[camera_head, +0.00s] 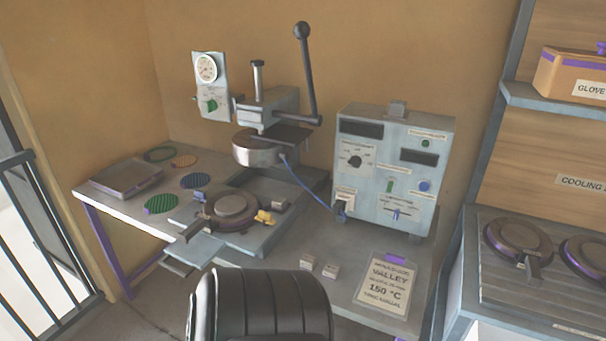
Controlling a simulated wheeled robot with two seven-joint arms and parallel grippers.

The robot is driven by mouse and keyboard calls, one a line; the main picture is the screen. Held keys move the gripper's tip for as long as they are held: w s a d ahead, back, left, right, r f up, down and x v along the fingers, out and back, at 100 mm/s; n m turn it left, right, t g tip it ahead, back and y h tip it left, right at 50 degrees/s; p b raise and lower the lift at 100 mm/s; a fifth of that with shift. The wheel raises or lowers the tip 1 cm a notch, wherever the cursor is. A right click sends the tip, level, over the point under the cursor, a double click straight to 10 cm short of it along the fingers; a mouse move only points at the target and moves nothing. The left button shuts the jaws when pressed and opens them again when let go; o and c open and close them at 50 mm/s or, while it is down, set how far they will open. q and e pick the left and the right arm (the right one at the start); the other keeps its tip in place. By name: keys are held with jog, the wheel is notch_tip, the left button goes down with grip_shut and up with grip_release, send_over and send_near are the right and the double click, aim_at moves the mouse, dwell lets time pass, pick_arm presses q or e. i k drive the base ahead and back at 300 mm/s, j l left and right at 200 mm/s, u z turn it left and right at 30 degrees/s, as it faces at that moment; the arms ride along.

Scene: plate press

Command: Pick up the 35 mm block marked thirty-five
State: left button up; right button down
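Neither of my grippers is in view.
A press (262,148) with a tall lever stands behind a round plate (232,207). A control box (393,170) is right of it. A black ribbed shape (262,305), like a chair back, rises in front of the bench.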

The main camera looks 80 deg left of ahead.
aim_at(279, 203)
jog(key=u, duration=2.6)
jog(key=z, duration=0.4)
